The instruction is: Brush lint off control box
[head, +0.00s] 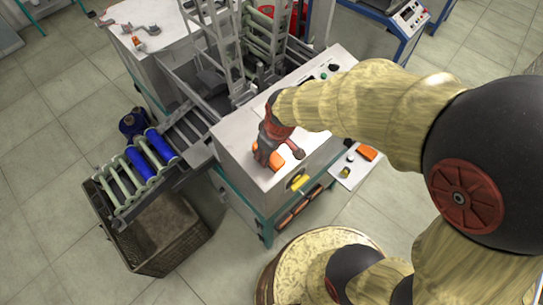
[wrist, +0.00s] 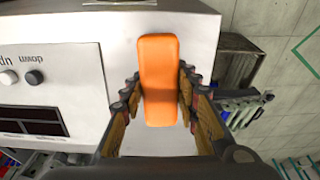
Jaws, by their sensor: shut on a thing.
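The control box is a white-topped cabinet (head: 236,133) in the middle of the head view. In the wrist view its pale top (wrist: 125,22) bears a panel with knobs marked "up" and "down". My gripper (head: 265,152) is low over the near part of this top. It is shut on an orange block-like thing, likely the brush (wrist: 160,75), which lies lengthwise between both fingers in the wrist view. Its underside is hidden, so I cannot tell whether it touches the top. I cannot make out any lint.
A yellow piece (head: 299,183) is at the box's front edge. A small side shelf (head: 347,178) holds another orange piece (head: 366,152). Blue and pale rollers (head: 143,165) sit at left above a brown crate (head: 165,225). A metal frame rises behind. A round wooden top (head: 290,262) stands in front.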

